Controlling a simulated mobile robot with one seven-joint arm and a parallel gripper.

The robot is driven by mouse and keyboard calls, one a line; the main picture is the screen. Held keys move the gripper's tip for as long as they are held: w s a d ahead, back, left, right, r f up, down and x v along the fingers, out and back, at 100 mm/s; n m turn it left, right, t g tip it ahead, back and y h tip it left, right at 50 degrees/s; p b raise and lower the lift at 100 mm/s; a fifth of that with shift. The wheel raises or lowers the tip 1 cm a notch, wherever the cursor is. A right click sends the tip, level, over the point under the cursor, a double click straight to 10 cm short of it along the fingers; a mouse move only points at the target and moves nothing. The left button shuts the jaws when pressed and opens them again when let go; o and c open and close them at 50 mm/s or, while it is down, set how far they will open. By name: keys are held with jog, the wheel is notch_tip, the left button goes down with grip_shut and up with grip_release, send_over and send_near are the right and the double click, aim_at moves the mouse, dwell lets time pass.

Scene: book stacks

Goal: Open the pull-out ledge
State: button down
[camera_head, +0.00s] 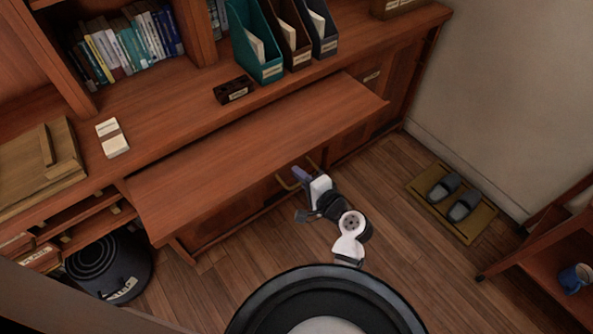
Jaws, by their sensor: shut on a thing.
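The pull-out ledge (235,160) is a long reddish-brown board that sticks out well past the front of the wooden bookcase unit. A brass-coloured bow handle (285,184) shows at the middle of its front edge. My gripper (302,175) is at this handle and shut on it, with my white and black arm coming up from below right. The fingertips are small in the picture and partly cover the handle.
On the counter behind the ledge stand file holders (256,45), a dark box (234,90) and a white card holder (112,138). Slippers on a mat (452,202) and a wooden cart (545,240) lie right.

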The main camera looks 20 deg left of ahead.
dwell(0.3)
jog(key=c, duration=1.8)
grip_release()
jog(key=shift+s+d, duration=0.1)
jog(key=shift+d, duration=0.05)
